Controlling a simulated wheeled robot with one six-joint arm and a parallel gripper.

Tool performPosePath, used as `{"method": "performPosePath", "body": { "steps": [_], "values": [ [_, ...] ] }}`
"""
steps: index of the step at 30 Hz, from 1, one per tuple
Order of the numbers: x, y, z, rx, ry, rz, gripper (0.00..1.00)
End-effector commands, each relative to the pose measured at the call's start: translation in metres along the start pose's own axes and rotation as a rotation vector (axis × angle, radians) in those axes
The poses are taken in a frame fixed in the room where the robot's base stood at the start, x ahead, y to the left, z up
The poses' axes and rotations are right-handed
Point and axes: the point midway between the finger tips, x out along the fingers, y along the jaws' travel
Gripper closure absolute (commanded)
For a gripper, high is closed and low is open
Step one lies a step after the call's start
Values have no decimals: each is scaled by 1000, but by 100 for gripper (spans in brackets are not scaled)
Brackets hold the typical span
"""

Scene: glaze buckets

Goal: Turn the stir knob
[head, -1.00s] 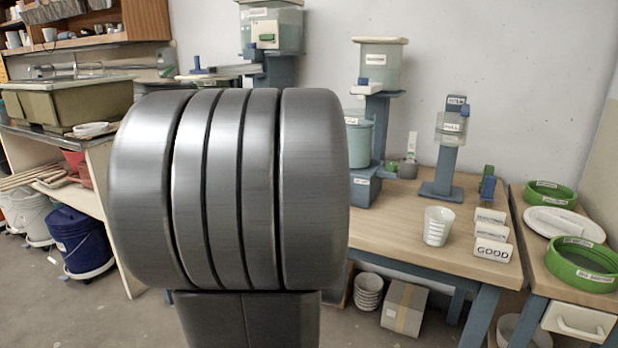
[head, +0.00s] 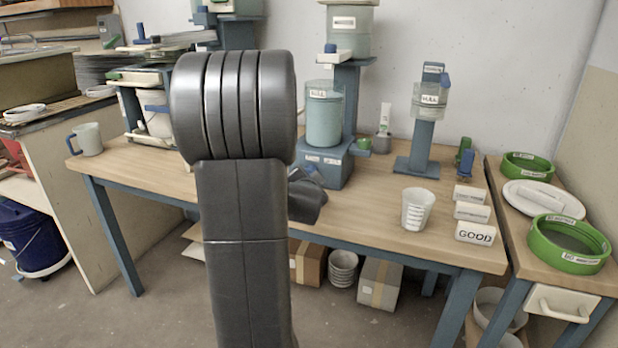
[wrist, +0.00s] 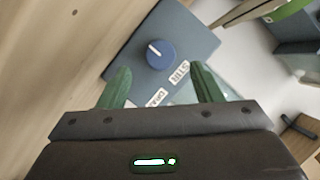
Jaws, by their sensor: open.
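The stir knob (wrist: 160,54) is a round dark blue dial with a white pointer line. It sits on the blue-grey base (wrist: 195,30) of a bucket stand, beside a STIR label (wrist: 180,72) and a second label (wrist: 157,97) that is partly readable. My gripper (wrist: 161,78) has two green fingers spread apart, with the knob ahead of and between them, untouched as far as I can see. In the head view the base (head: 335,170) stands on the table under a teal bucket (head: 324,118). My arm hides the knob and my fingertips there.
The wooden table (head: 365,215) also holds a white cup (head: 417,208), small label blocks (head: 474,232) and a blue stand (head: 421,145) at the right. A mug (head: 87,138) stands at the left end. A side table with green rings (head: 568,243) is at the far right.

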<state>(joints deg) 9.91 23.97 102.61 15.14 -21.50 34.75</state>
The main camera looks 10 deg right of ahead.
Motion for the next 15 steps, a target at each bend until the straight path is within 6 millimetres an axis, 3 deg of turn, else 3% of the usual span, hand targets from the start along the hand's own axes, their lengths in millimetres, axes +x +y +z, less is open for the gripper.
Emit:
{"method": "performPosePath", "body": {
  "steps": [7,15],
  "values": [
    [40,1,0,-2,-1,0,41],
    [56,0,0,-1,-1,0,41]
  ]
}}
